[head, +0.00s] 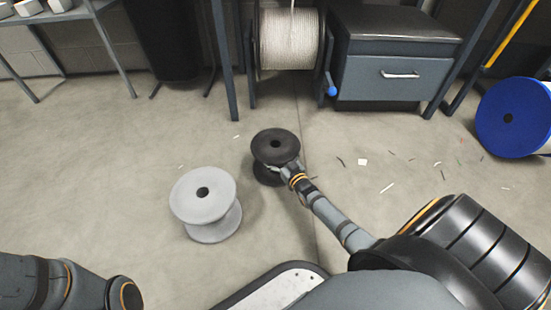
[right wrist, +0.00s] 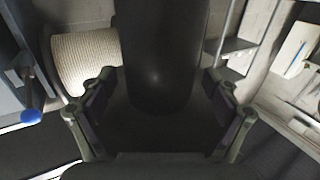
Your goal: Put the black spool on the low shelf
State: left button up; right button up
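The black spool (head: 275,146) is upright, just right of a light grey spool, over the bare floor. Whether its bottom touches the floor I cannot tell. My right gripper (head: 284,172) reaches it from the lower right, its fingers closed around the spool's middle. In the right wrist view the dark spool (right wrist: 160,60) fills the space between the fingers of that gripper (right wrist: 160,100). A grey metal shelf (head: 62,16) with white boxes is at the upper left; I cannot tell whether it is the low shelf. My left gripper is out of view.
The light grey spool (head: 203,194) stands close left of the black one. A white rope reel (head: 288,40) and a drawer cabinet (head: 395,75) are behind. A blue spool (head: 510,118) lies at the right. Small scraps litter the floor; the left floor is clear.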

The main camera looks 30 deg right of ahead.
jog(key=c, duration=1.4)
